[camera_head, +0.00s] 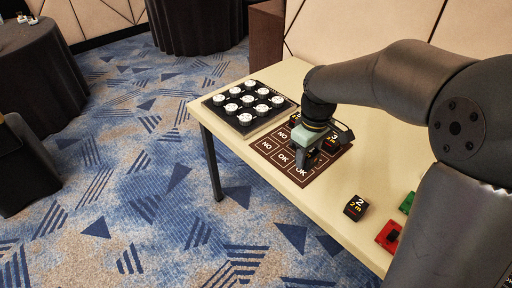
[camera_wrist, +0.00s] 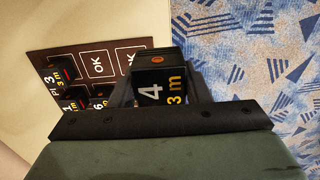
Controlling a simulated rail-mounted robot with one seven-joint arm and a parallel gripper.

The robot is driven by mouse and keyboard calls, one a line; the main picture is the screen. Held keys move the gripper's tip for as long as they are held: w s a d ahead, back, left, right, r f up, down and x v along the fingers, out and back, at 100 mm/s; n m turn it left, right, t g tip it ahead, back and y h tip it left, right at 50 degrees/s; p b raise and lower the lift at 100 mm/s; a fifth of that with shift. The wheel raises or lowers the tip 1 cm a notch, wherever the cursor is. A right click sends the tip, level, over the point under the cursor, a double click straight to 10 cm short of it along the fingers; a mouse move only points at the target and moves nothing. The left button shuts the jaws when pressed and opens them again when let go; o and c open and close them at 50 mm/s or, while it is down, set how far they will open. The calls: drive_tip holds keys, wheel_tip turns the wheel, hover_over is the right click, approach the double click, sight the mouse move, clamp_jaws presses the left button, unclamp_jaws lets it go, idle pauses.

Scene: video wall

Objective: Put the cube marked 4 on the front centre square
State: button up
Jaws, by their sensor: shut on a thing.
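The black cube marked 4 (camera_wrist: 152,92) is between the fingers of my gripper (camera_wrist: 157,75) in the wrist view, its number and "3 m" showing. In the head view my gripper (camera_head: 307,160) is over the near side of the dark brown board (camera_head: 262,143), and the held cube is mostly hidden. The board has outlined squares lettered NO and OK. The wrist view shows OK squares (camera_wrist: 98,65) bare to the left of the cube. I cannot tell whether the held cube touches the board.
A cube marked 3 (camera_head: 333,142) and another cube (camera_head: 295,119) stand on the board. A cube marked 2 (camera_head: 356,207), a red block (camera_head: 388,236) and a green block (camera_head: 407,202) are on the table (camera_head: 330,205). A black tray of white discs (camera_head: 218,113) lies behind.

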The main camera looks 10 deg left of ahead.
drive_tip(key=w+a+f+p, duration=0.1)
drive_tip(key=w+a+f, duration=0.35)
drive_tip(key=w, duration=0.45)
hover_over(283, 158)
wheel_tip(283, 158, down, 5)
drive_tip(key=shift+s+d+r, duration=0.1)
drive_tip(key=shift+s+d, duration=0.05)
drive_tip(key=shift+f, duration=0.35)
drive_tip(key=shift+w+f, duration=0.2)
drive_tip(key=shift+f, duration=1.25)
drive_tip(key=shift+f, duration=0.2)
drive_tip(key=o, duration=1)
drive_tip(key=shift+r, duration=0.15)
